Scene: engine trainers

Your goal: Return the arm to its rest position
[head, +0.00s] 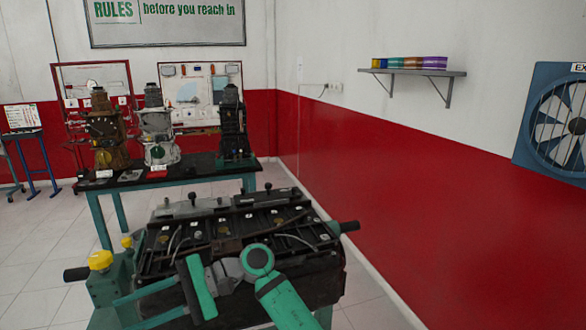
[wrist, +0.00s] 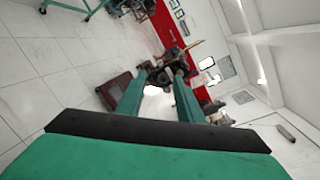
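My gripper (head: 120,315) is at the lower left of the head view, in front of the engine on its stand. Its two teal fingers reach to the left from a black-edged teal palm. My arm bends at a round teal joint to the right of it. In the wrist view my gripper (wrist: 162,80) shows its two fingers apart, with nothing held between them. The wrist picture is strongly tilted. Whether the gripper or arm touches the engine cannot be told.
A large black engine (head: 235,222) fills the near middle, with black-gripped handles at its sides. Behind it several engine units stand on a dark-topped bench (head: 205,167). A wall shelf (head: 420,72) and a blue fan (head: 555,120) are at right. Open tiled floor (head: 40,235) lies left.

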